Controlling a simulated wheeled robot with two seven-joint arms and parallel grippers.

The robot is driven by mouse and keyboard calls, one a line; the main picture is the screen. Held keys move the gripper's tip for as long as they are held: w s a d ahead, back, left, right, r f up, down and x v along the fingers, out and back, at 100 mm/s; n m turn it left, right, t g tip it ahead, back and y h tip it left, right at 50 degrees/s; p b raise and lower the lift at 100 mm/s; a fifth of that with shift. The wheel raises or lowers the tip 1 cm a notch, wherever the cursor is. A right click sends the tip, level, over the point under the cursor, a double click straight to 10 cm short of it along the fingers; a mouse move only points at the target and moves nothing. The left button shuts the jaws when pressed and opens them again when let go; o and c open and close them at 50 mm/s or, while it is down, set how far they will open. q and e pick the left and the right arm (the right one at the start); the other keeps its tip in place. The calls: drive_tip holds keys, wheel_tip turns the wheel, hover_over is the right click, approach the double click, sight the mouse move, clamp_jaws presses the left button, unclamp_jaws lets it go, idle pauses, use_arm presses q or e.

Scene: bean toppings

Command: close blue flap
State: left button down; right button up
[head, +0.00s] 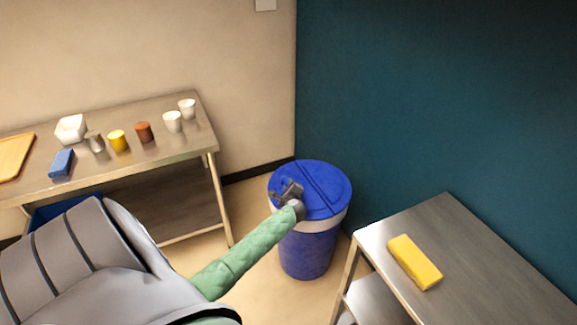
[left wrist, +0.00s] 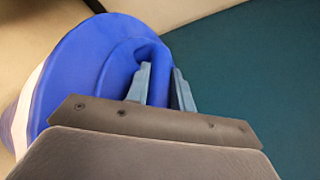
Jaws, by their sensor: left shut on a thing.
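A round bin (head: 308,252) with a blue body, a pale band below the rim and a blue lid stands on the floor by the teal wall. The blue flap (left wrist: 150,52) is part of its lid; a raised blue edge of it shows between my fingers in the left wrist view. My left gripper (head: 290,191) is over the left part of the lid in the head view. In the left wrist view, my left gripper (left wrist: 162,88) is shut on the flap's raised edge. The exact angle of the flap is hard to tell. My right gripper is not in view.
A metal table (head: 190,145) at the left holds several cups, a white container (head: 71,128), a blue block (head: 61,163) and a wooden board (head: 14,157). A second metal table (head: 470,245) with a yellow block (head: 414,262) stands close to the bin's right.

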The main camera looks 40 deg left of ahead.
use_arm(q)
drive_tip(key=shift+s+f, duration=0.1)
drive_tip(key=shift+f, duration=0.1)
drive_tip(key=c, duration=1.2)
unclamp_jaws()
drive_tip(key=shift+s+d, duration=0.1)
drive_tip(key=b+v, duration=0.1)
drive_tip(key=v, duration=0.6)
drive_tip(key=shift+s+d+r, duration=0.1)
drive_tip(key=shift+d+r, duration=0.05)
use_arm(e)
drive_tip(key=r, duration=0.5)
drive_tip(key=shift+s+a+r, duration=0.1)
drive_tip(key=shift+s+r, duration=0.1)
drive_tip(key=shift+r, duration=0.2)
